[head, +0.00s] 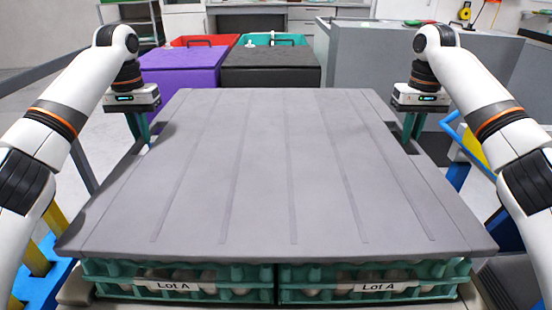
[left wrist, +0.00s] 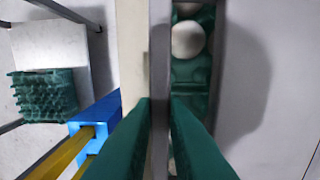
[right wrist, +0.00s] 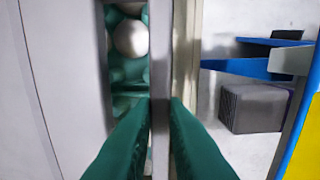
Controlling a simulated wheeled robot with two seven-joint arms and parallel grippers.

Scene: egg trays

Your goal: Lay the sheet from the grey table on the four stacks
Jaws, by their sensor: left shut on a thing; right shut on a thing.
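The grey sheet (head: 265,165) lies flat and level over the green egg-tray stacks, covering most of them. Two front stacks show below its near edge, the left one (head: 180,290) and the right one (head: 375,290), each labelled "Lot A". The back stacks are hidden. I cannot tell whether the sheet touches the trays. My left gripper (head: 140,128) is shut on the sheet's left rim at a slot; my right gripper (head: 413,126) is shut on the right rim. Through the slots, eggs show in the left wrist view (left wrist: 187,40) and right wrist view (right wrist: 131,38).
A purple box (head: 180,72) and a black box (head: 270,70) stand behind the sheet. A grey cabinet (head: 340,50) is at the back right. Blue and yellow frames (head: 35,265) flank the sides. The left wrist view shows a green tray stack (left wrist: 45,95) on a grey surface.

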